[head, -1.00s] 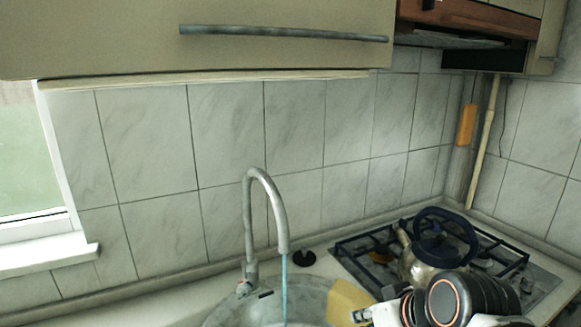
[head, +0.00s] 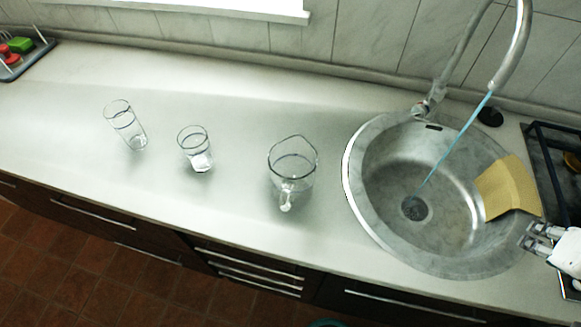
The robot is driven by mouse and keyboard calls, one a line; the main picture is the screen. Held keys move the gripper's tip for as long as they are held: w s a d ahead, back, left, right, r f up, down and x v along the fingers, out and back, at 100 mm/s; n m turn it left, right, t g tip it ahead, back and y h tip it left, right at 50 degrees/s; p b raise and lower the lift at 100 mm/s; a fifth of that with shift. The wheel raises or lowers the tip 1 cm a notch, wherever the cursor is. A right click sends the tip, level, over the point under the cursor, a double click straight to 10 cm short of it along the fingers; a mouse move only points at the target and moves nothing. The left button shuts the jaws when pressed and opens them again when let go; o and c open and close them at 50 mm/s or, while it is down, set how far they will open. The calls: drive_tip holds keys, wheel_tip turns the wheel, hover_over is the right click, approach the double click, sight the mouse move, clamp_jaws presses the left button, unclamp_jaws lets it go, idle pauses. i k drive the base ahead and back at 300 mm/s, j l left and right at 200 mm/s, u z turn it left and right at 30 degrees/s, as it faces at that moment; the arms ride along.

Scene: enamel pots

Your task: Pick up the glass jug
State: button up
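The glass jug (head: 293,172) stands upright on the counter, left of the sink. It is clear glass, with a pouring lip at the back and its handle toward the front. My gripper (head: 529,235) is at the right edge of the head view, over the sink's right rim. It is well to the right of the jug and apart from it. Two fingertips show with a small gap between them, and nothing is seen in them.
A tall glass (head: 126,127) and a shorter glass (head: 196,150) stand left of the jug. The round sink (head: 385,190) holds a yellow board or cloth (head: 507,187); the tap (head: 512,50) runs. Counter (head: 235,205) around the jug is clear.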

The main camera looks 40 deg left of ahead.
sight(292, 162)
drive_tip(key=k+u, duration=0.25)
drive_tip(key=u, duration=0.2)
drive_tip(key=k+j+u, duration=0.1)
drive_tip(key=k+u, duration=0.15)
drive_tip(key=u, duration=0.2)
drive_tip(key=k+j+u, duration=0.2)
drive_tip(key=u, duration=0.25)
